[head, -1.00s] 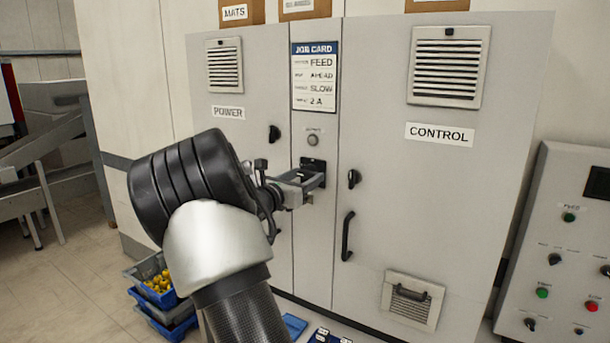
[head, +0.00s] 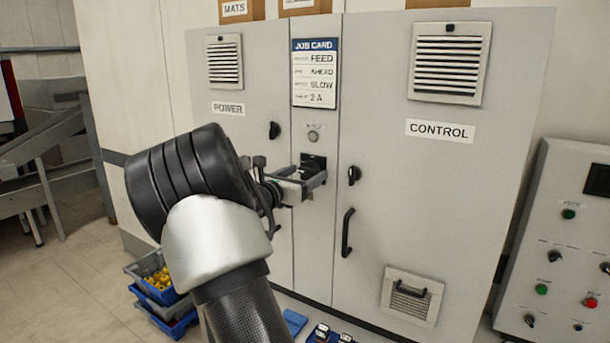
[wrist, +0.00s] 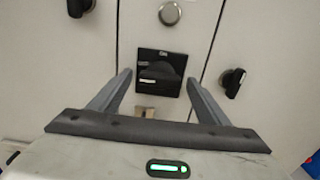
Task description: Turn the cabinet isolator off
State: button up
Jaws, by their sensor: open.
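The cabinet isolator (wrist: 161,74) is a black square plate with a dark rotary handle and a pale mark, on the cabinet's narrow middle panel. In the head view the isolator (head: 314,160) is partly hidden behind my gripper (head: 308,186). In the wrist view my gripper (wrist: 158,88) is open, one finger on each side of the isolator's lower part. The fingers look empty. I cannot tell whether they touch the handle. The grey cabinet (head: 420,200) has POWER and CONTROL labels on its doors.
A round button (head: 313,135) sits above the isolator. Black door knobs stand left (head: 274,130) and right (head: 354,175) of it, with a door handle (head: 347,234) lower right. A control panel (head: 560,230) stands at the right. Blue crates (head: 165,315) are on the floor at left.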

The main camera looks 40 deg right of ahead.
jog(key=b+v, duration=0.1)
jog(key=v, duration=1.6)
jog(key=shift+s, duration=0.1)
